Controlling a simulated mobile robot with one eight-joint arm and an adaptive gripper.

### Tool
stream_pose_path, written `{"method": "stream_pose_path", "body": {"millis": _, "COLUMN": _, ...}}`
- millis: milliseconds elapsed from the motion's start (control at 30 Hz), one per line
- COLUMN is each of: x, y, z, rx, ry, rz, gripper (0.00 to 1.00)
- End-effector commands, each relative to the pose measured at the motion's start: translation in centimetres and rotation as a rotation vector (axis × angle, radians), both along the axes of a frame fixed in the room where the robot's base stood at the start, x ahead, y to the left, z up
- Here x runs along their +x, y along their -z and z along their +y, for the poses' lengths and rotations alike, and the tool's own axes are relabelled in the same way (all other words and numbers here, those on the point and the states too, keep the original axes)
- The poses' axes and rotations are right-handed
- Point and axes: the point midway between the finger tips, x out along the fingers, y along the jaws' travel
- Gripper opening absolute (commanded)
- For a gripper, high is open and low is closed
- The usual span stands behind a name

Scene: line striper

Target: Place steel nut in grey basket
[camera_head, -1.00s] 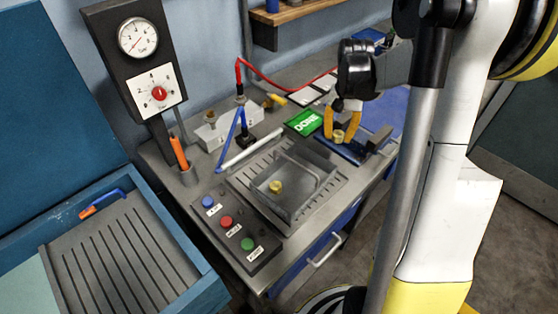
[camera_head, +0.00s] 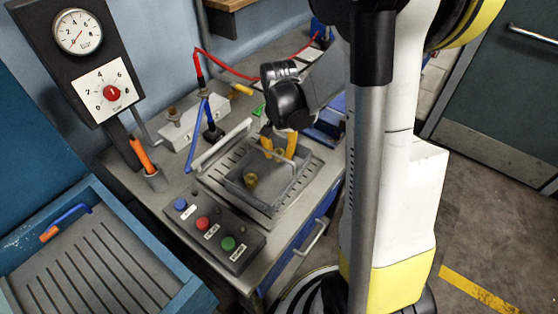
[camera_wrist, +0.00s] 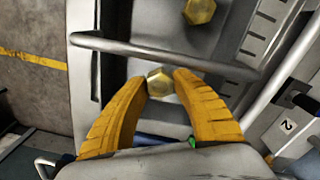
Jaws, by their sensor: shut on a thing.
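My gripper (camera_head: 278,153) has yellow fingers and is over the right part of the grey basket (camera_head: 238,186). In the wrist view the fingers are shut on a hex nut (camera_wrist: 160,82), brass-yellow in colour rather than steel grey. A second, similar nut (camera_head: 250,180) lies on the basket floor, left of my gripper; it also shows at the top of the wrist view (camera_wrist: 200,10). The basket's raised handle bar (camera_wrist: 150,50) crosses the wrist view just beyond the held nut. In the head view the held nut is hard to make out between the fingers.
A panel with blue, red and green buttons (camera_head: 202,224) lies in front of the basket. A grey block (camera_head: 190,128) with upright fittings and a blue-handled tool stands behind it. A cup with an orange-handled tool (camera_head: 143,156) is at left.

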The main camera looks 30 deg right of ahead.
Motion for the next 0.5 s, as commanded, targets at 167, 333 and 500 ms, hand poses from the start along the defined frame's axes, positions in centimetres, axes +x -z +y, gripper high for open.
{"method": "stream_pose_path", "body": {"millis": 167, "x": 0.0, "y": 3.0, "z": 0.0, "rx": 0.000, "ry": 0.000, "rz": 0.000, "gripper": 0.00}}
{"method": "stream_pose_path", "body": {"millis": 333, "x": 0.0, "y": 3.0, "z": 0.0, "rx": 0.000, "ry": 0.000, "rz": 0.000, "gripper": 0.00}}
{"method": "stream_pose_path", "body": {"millis": 500, "x": 0.0, "y": 3.3, "z": 0.0, "rx": 0.000, "ry": 0.000, "rz": 0.000, "gripper": 0.00}}
